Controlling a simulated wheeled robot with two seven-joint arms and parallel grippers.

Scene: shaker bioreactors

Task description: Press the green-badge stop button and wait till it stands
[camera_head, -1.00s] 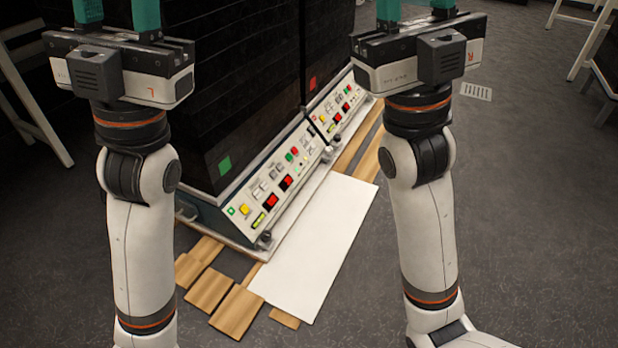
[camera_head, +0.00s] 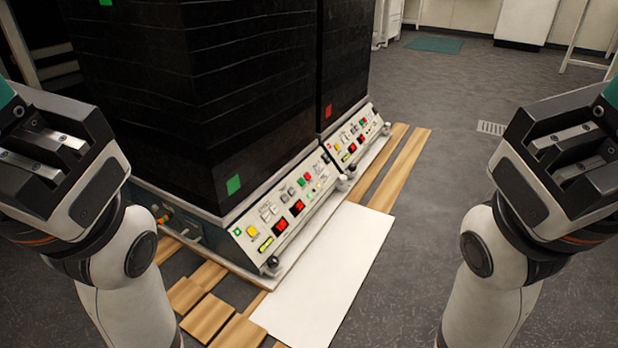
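Labels are too small to read. My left gripper (camera_head: 55,160) is at the left edge and my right gripper (camera_head: 570,150) at the right edge. Both are well apart from the panel.
A second shaker with a red badge (camera_head: 327,111) and its own panel (camera_head: 355,135) stands behind. A white board (camera_head: 330,275) and wooden planks (camera_head: 208,318) lie on the floor in front.

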